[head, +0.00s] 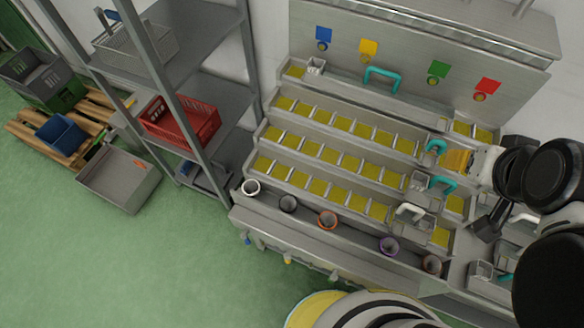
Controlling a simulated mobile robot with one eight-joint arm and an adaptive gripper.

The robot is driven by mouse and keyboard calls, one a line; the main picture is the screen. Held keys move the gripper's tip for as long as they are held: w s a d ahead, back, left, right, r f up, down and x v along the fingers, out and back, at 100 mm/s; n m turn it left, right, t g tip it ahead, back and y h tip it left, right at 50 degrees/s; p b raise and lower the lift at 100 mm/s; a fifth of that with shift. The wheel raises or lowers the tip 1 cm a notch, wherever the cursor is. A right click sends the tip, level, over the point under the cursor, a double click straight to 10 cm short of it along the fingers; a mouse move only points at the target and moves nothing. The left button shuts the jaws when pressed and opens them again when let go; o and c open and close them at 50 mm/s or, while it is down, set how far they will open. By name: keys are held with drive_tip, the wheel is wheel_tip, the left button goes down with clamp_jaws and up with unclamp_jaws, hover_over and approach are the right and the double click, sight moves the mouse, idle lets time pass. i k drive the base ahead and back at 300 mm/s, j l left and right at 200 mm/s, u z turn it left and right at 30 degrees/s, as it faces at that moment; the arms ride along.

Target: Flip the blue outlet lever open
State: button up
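A small blue lever (248,240) shows on a short outlet under the front left edge of the steel unit, low in the head view. It is too small to tell how its handle is turned. A blue tag (323,35) with a round knob below it is on the unit's back panel. My gripper (484,230) seems to be the dark end of my arm, over the right side of the unit. It is far to the right of the blue lever. Its fingers are too dark and small to tell open from shut.
A yellow lever (288,260) hangs to the right of the blue one. A steel shelf rack (205,60) with a red crate (181,123) stands left. Green floor (150,260) in front is clear.

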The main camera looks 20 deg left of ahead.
sight(243, 236)
drive_tip(key=u, duration=0.45)
drive_tip(key=k+j+u, duration=0.1)
drive_tip(key=u, duration=0.35)
drive_tip(key=j+u, duration=0.15)
drive_tip(key=u, duration=0.35)
drive_tip(key=j+u, duration=0.1)
drive_tip(key=u, duration=0.35)
